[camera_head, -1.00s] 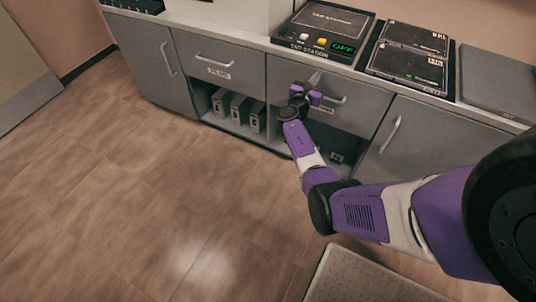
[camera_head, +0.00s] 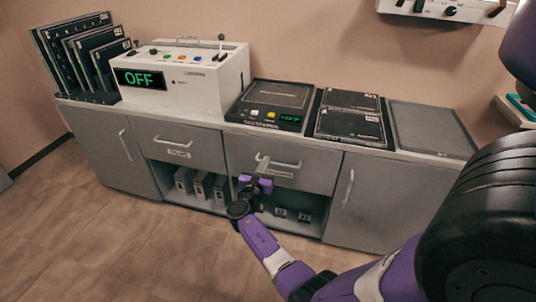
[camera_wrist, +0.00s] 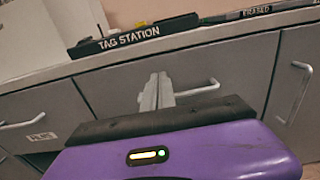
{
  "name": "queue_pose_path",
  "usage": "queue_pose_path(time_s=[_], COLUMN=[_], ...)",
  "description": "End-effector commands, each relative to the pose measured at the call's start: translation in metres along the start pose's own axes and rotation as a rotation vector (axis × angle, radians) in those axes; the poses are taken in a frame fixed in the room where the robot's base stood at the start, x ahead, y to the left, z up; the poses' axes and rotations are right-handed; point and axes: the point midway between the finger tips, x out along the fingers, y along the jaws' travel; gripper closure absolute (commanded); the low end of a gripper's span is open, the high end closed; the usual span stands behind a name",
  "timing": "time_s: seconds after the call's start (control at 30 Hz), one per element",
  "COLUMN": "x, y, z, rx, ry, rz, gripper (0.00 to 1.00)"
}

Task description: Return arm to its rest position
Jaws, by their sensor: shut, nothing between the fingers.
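My purple arm reaches in from the right in the head view. My gripper (camera_head: 262,164) is shut and empty, in front of the cabinet's middle drawer (camera_head: 238,158). In the head view its fingertips overlap the left part of the drawer's handle (camera_head: 285,164); I cannot tell whether they touch it. In the wrist view the shut grey fingers (camera_wrist: 157,91) point at the drawer front, left of the handle (camera_wrist: 200,89). The drawer looks closed.
On the counter stand a rack of dark plates (camera_head: 84,52), a white machine (camera_head: 200,82) reading OFF, the tag station (camera_head: 272,108), a tray with two plates (camera_head: 349,118) and an empty grey tray (camera_head: 432,130). Open floor (camera_head: 110,240) lies to the left.

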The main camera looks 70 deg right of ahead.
Motion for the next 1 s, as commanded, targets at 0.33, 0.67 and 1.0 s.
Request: queue_pose_path(time_s=[0.33,0.67,1.0], x=[-0.043,-0.045,-0.058], y=[0.000,0.000,0.046], z=[-0.001,-0.001,-0.009], rx=[-0.001,0.010,0.583], ry=[0.001,0.001,0.202], rz=[0.001,0.001,0.169], gripper=[1.00,1.00,1.00])
